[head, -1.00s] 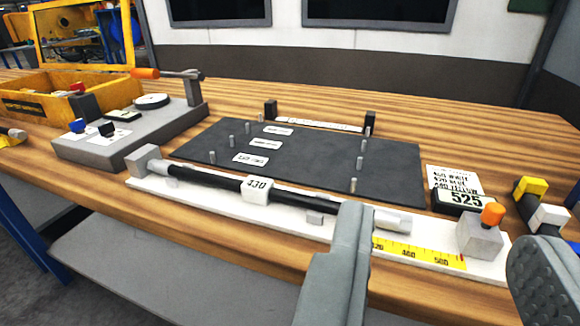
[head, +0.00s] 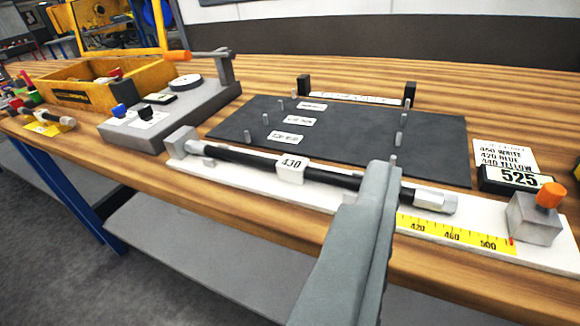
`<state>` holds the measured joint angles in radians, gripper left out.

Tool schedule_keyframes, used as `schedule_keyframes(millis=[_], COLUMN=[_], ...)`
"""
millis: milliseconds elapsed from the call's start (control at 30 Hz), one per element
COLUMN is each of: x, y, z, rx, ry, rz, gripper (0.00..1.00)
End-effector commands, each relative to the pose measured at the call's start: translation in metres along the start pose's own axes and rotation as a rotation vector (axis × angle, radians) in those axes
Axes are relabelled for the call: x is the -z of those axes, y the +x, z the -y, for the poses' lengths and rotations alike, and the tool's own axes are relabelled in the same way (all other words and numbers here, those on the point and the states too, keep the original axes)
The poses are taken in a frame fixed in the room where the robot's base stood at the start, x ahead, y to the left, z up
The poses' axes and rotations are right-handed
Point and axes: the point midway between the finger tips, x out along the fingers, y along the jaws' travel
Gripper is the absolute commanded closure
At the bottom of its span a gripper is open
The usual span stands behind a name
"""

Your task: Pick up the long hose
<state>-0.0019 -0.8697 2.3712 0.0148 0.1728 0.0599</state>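A long black hose (head: 325,177) with grey metal end fittings lies along a white measuring rail (head: 340,203). A white tag reading 430 sits around its middle. One grey finger of my gripper (head: 365,240) shows, reaching up from the bottom edge and covering part of the hose and rail. The other finger is out of view, and nothing is seen held beside the visible finger. I cannot tell whether the finger touches the hose.
A grey block with an orange knob (head: 537,212) stands at the rail's right end. Behind is a dark pegged board (head: 350,130), with a display reading 525 (head: 515,179) to its right. A grey fixture (head: 170,120) and a yellow crate (head: 75,88) stand left.

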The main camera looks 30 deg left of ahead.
Motion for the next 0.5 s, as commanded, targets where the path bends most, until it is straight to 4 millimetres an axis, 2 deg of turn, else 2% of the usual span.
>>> schedule_keyframes(millis=[500], x=[0.012], y=[0.105], z=[0.027], rx=[-0.106], ry=[0.671], rz=[0.514], gripper=[0.45])
